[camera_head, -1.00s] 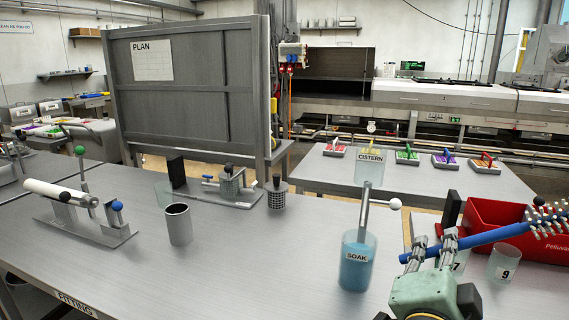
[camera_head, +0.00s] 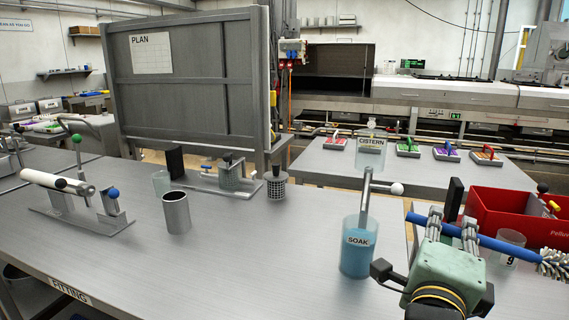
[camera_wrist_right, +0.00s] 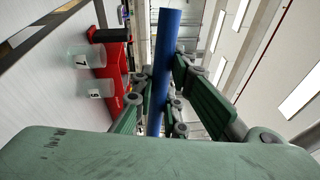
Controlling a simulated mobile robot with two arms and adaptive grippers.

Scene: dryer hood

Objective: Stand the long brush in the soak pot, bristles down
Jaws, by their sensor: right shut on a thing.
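The long brush (camera_head: 505,247) has a blue handle and pale bristles (camera_head: 555,264) at its right end. My right gripper (camera_head: 452,230) is shut around the handle, left of the bristles. The brush slants down to the right, bristle end lower. The blue handle also shows between the fingers in the right wrist view (camera_wrist_right: 163,65). The soak pot (camera_head: 358,252) is a clear, SOAK-labelled cylinder with blue liquid, standing on the bench left of my right gripper. A grey tube with a white ball rises at the pot; whether it stands inside is unclear. My left gripper is out of view.
A red bin (camera_head: 495,210) stands at the right, behind the brush. A clear beaker marked 9 (camera_head: 507,243) is close to the brush handle. A grey cup (camera_head: 176,213) and metal fixtures stand on the bench (camera_head: 250,265).

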